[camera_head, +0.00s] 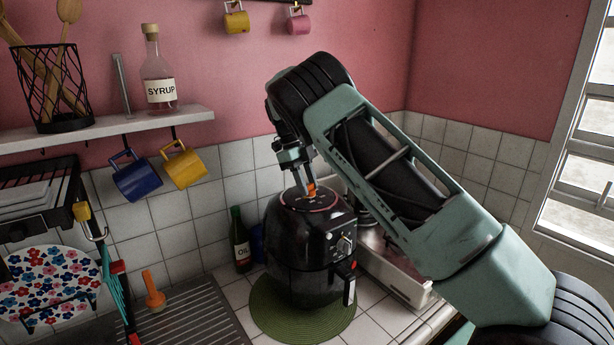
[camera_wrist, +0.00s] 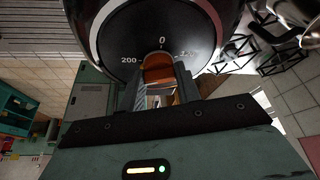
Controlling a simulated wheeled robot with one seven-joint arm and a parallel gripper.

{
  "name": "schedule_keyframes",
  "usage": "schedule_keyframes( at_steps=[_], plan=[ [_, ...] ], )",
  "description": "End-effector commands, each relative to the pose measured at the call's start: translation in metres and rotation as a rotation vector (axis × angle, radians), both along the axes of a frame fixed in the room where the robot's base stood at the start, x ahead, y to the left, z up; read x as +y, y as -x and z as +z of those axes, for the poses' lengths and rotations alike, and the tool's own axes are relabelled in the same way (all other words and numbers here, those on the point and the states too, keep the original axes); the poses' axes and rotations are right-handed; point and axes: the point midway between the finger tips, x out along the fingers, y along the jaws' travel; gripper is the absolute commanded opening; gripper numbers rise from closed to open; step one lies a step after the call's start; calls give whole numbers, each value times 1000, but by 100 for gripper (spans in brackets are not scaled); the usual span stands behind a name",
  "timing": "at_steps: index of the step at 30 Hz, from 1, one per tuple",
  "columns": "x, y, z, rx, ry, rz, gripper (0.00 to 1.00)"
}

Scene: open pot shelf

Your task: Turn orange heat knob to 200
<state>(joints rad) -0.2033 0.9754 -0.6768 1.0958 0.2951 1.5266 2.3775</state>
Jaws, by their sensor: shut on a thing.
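The orange heat knob (camera_head: 311,190) stands on the flat top of a black air fryer (camera_head: 300,245). In the wrist view the knob (camera_wrist: 157,68) sits between the two fingers of my gripper (camera_wrist: 158,84), which is shut on it. The black dial face (camera_wrist: 155,35) shows a white "200" left of the knob, a "0" above it and another mark to the right, too small to read. I cannot tell where the knob points, as the fingers cover part of it. In the head view my gripper (camera_head: 305,183) reaches down onto the knob from above.
The fryer stands on a round green mat (camera_head: 262,318) on the tiled counter. A dark oil bottle (camera_head: 240,245) stands behind it at the left, and a white tray (camera_head: 400,275) lies to its right. Blue and yellow mugs (camera_head: 184,166) hang under the shelf at left.

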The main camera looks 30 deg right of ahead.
Motion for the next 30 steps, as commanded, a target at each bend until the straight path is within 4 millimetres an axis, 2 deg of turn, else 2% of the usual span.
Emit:
schedule_keyframes(
  at_steps=[13,30],
  plan=[
    [-2,-1,1,0,-2,-296,10],
    [-2,-1,-1,-2,-1,-375,10]
  ],
)
